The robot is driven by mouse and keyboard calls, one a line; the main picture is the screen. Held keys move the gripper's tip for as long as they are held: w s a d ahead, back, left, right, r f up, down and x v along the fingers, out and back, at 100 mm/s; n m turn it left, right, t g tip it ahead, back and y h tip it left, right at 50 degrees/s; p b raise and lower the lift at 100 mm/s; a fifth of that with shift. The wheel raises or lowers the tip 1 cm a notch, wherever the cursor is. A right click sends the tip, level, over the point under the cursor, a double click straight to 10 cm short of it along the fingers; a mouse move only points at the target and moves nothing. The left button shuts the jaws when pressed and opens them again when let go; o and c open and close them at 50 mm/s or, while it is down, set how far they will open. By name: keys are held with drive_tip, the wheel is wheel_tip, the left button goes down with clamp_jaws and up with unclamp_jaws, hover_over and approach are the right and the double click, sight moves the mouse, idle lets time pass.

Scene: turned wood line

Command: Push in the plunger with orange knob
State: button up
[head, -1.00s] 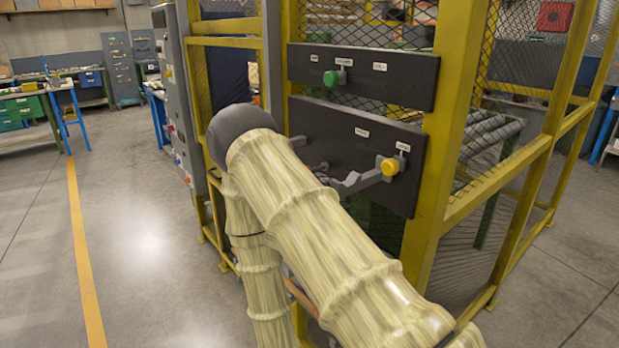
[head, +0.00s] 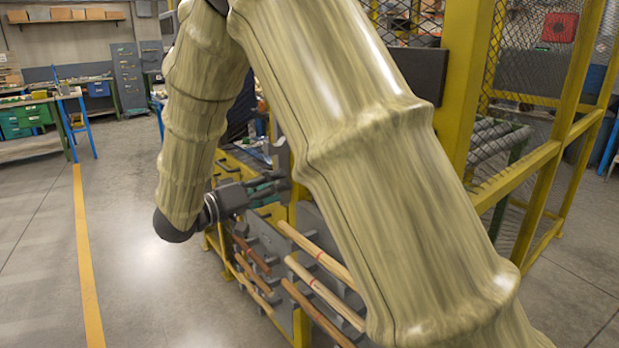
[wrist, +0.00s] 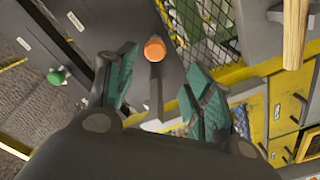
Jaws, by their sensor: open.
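The plunger's orange knob (wrist: 155,49) shows in the wrist view, at the end of a grey stem, between and beyond my fingertips. I cannot tell whether the plunger is in or out. In the head view I cannot make it out; my arm covers most of the panels. My gripper (wrist: 160,68) is open, with one green-padded finger on each side of the knob in the picture, and nothing held. In the head view my gripper (head: 268,187) is beside the yellow frame, left of my large arm link. Contact with the knob is not visible.
A green knob (wrist: 57,77) sits on a dark panel at the left of the wrist view. Wooden rods (head: 318,285) lie in a rack below my gripper. A yellow mesh-fence post (head: 472,70) stands right of my arm. The floor at left is clear.

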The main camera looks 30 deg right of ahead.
drive_tip(key=shift+g, duration=0.3)
drive_tip(key=d, duration=0.7)
drive_tip(key=d+p, duration=0.1)
drive_tip(key=d, duration=0.2)
drive_tip(key=shift+w+d+r, duration=0.3)
drive_tip(key=shift+d, duration=0.05)
clamp_jaws()
